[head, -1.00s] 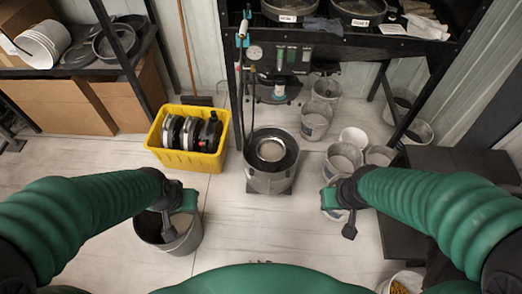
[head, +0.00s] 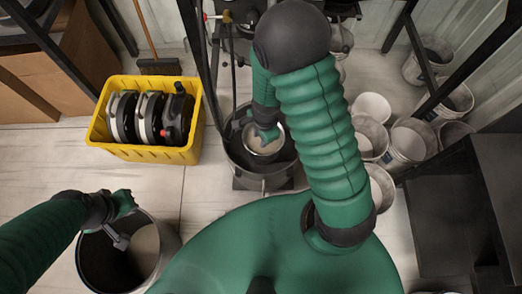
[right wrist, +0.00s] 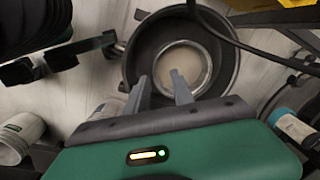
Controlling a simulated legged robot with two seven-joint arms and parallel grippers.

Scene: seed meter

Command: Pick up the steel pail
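A small shiny round metal vessel, which looks like the steel pail (head: 265,146), sits inside a wider dark round tub (head: 240,158) in the middle of the head view. In the right wrist view the pail (right wrist: 193,60) shows its bright rim and pale inside. My right gripper (right wrist: 163,86) is open, its two fingers apart at the pail's near rim. I cannot tell whether they touch it. In the head view my right gripper (head: 264,134) covers part of the pail. My left gripper (head: 118,232) is over a large grey bin (head: 165,252); its finger gap is unclear.
A yellow crate (head: 150,152) with several discs stands left of the tub. Several pale buckets (head: 371,107) stand to the right, near a black rack leg (head: 455,78). A dark platform (head: 430,215) is at far right. Bare floor lies between crate and grey bin.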

